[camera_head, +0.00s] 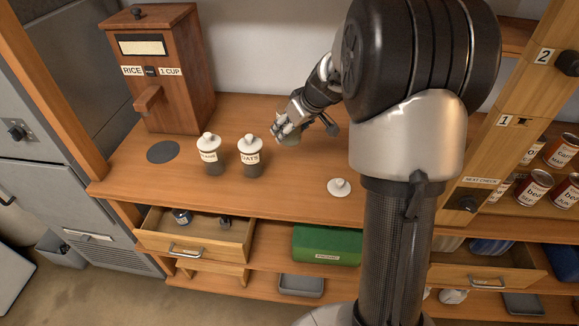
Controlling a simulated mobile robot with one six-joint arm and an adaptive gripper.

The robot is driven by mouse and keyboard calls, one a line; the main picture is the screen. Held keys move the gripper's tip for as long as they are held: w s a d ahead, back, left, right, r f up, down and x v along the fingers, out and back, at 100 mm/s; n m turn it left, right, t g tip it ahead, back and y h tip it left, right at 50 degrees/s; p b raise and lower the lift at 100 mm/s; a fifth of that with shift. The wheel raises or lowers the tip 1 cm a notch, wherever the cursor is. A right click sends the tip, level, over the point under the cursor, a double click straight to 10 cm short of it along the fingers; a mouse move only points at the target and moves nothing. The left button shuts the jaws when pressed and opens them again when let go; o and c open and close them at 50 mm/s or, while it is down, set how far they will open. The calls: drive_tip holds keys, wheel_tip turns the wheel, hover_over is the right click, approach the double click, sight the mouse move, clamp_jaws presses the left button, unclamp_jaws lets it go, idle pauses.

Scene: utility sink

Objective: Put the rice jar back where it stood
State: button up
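My gripper (284,128) is low over the back middle of the counter, right of the jars. A small grey-green shape (290,139) shows at its fingers; I cannot tell if it is a jar or whether the fingers hold it. No jar with a readable rice label is in view. A jar labelled OATS (250,158) stands upright with a white lid. Another lidded jar (210,157) stands left of it, its label too small to read surely. A white knobbed lid (339,188) lies alone on the counter.
A wooden RICE dispenser (165,65) stands at the back left, with a dark round disc (163,152) on the counter (270,195) before it. An open drawer (195,240) juts out below. Cans (537,186) stand on the right shelf. My arm hides the counter's right part.

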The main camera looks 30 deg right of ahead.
wheel_tip(320, 180, down, 14)
drive_tip(key=b, duration=0.5)
drive_tip(key=shift+f, duration=0.1)
drive_tip(key=shift+f, duration=0.15)
drive_tip(key=o, duration=1.4)
